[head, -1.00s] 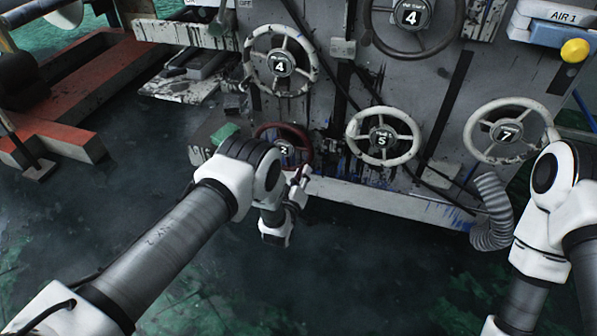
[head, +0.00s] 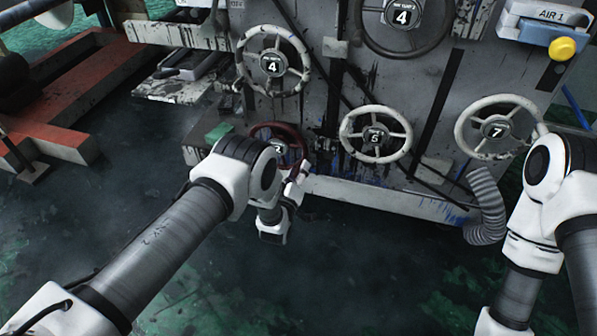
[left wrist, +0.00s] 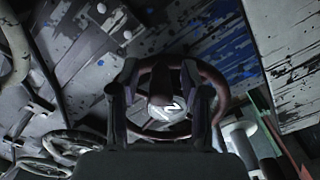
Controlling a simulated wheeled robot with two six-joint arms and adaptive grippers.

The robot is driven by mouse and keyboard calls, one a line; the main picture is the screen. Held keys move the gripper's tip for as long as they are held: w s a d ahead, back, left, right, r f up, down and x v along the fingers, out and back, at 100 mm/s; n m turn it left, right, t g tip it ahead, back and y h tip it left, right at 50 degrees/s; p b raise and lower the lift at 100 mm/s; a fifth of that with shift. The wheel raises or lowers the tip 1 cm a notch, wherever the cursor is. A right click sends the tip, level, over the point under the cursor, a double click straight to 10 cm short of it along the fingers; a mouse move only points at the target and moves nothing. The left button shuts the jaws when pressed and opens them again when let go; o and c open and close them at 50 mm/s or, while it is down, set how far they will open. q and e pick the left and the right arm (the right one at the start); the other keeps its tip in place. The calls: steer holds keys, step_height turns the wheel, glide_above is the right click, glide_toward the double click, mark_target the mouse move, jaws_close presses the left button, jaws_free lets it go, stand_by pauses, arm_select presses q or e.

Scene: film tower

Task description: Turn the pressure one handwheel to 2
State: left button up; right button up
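A dark red handwheel (head: 297,136) sits low on the grey panel, partly hidden behind my left arm in the head view. Its hub number is small and blurred there. In the left wrist view the red handwheel (left wrist: 223,92) is straight ahead, its numbered hub (left wrist: 166,100) between my fingers. My left gripper (left wrist: 160,70) is open, one finger on each side of the hub; whether they touch it I cannot tell. In the head view the left gripper (head: 288,205) is at the wheel's lower right. Which wheel is labelled pressure one is too small to read. My right gripper is out of view.
Other handwheels are a white one showing 4 (head: 272,63), a white one to the right (head: 376,136), one showing 7 (head: 497,129) and a dark one showing 4 (head: 402,20). A ribbed hose (head: 487,205) hangs at right. The floor in front is clear.

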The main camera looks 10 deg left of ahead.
arm_select(q)
steer(key=s, duration=1.2)
steer(key=shift+a, duration=0.2)
